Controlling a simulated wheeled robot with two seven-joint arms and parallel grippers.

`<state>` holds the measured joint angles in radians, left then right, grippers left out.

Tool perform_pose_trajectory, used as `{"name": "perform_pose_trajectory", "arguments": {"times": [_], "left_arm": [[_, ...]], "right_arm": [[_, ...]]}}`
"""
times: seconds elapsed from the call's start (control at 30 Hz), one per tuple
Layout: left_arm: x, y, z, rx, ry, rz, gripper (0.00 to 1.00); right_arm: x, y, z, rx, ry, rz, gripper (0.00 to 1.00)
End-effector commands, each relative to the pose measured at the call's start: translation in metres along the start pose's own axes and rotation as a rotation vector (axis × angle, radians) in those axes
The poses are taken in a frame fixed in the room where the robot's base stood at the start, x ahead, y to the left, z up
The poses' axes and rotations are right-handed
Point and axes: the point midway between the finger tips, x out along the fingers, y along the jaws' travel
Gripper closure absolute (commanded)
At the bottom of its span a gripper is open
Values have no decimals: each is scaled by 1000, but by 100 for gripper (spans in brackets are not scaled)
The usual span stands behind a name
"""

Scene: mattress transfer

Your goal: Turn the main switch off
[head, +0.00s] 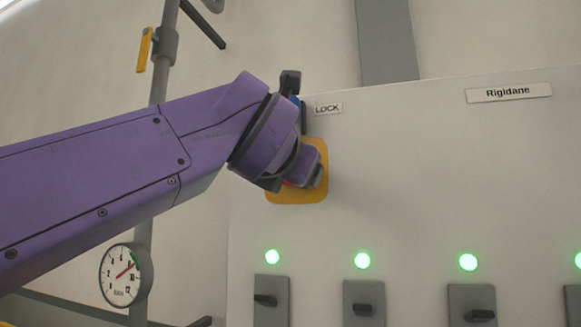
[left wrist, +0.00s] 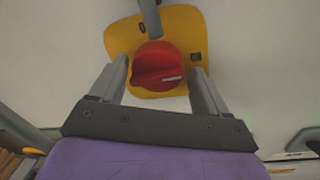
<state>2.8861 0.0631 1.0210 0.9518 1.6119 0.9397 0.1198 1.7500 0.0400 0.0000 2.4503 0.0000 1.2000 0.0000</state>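The main switch is a red rotary knob (left wrist: 158,68) on a yellow plate (left wrist: 184,24). In the left wrist view the knob's raised grip lies nearly crosswise, with a pale mark at its right end. My left gripper (left wrist: 159,72) is open, with one finger on each side of the knob. Gaps show between the fingers and the knob, so it is not clamped. In the head view my left gripper (head: 308,174) covers most of the knob, and the yellow plate (head: 312,192) shows around it. My right gripper is not in view.
A LOCK label (head: 328,108) is above the plate. The Rigidane cabinet (head: 420,170) carries lit green lamps (head: 362,260) above several small levers (head: 363,309). A round gauge (head: 122,274) and a pipe (head: 160,75) with a yellow-handled valve (head: 144,48) stand at left.

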Motion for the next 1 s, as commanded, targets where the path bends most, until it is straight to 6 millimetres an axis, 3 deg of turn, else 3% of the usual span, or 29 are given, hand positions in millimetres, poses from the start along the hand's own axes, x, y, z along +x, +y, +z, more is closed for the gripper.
{"name": "perform_pose_trajectory", "arguments": {"times": [0.03,0.1,0.13,0.57,1.0], "left_arm": [[0,0,0,0,0,0,43],[0,0,0,0,1,0,66],[0,0,-1,0,1,0,68],[0,0,-2,-86,15,-3,67],[0,-1,-2,-403,49,-18,67]], "right_arm": [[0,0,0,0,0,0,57],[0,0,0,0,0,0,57],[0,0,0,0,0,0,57],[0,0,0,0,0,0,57],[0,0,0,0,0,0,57]]}}
